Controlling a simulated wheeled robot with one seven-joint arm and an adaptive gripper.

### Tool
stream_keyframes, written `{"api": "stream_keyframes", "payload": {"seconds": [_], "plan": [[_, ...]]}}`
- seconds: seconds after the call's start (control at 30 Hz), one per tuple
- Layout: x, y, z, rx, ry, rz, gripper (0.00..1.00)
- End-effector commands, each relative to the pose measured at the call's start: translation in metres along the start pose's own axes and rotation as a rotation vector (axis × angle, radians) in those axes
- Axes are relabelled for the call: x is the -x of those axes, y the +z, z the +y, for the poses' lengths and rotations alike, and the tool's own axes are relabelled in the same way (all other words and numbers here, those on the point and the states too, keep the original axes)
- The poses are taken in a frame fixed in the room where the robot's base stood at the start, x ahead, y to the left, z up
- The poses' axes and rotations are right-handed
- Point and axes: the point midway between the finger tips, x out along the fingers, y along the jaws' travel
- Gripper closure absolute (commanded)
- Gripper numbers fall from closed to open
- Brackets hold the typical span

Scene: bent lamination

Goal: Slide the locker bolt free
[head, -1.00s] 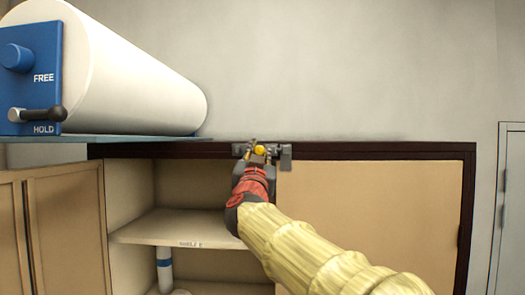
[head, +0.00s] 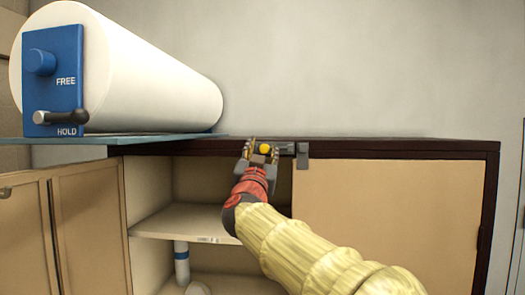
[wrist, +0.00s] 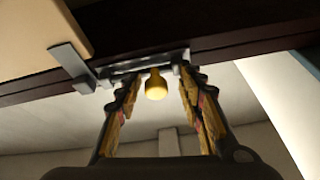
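The locker bolt is a grey metal slide with a round yellow knob (head: 264,149), at the top of the cabinet front. A grey catch (head: 302,155) sits to its right at the corner of the closed tan door (head: 390,215). A length of bar (head: 286,149) shows between knob and catch; I cannot tell whether its end is clear. My gripper (head: 260,152) reaches up to the knob. In the wrist view the knob (wrist: 156,85) hangs between my spread fingers (wrist: 160,82), with visible gaps on both sides. The catch (wrist: 72,62) is at upper left there.
A large white roll (head: 150,75) with a blue FREE/HOLD plate (head: 54,80) lies on a glass-like sheet (head: 40,140) at left. The open cabinet bay has a shelf (head: 185,222). A tan door (head: 90,220) stands at far left. My arm crosses before the closed door.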

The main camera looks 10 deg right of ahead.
Motion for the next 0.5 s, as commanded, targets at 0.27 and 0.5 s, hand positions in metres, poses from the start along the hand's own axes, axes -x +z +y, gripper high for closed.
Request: {"api": "stream_keyframes", "payload": {"seconds": [0.27,0.5], "plan": [[0.009,-0.001,0.0,-0.001,0.0,0.001,0.62],[0.051,-0.001,-0.001,-0.001,-0.002,0.0,0.62]]}}
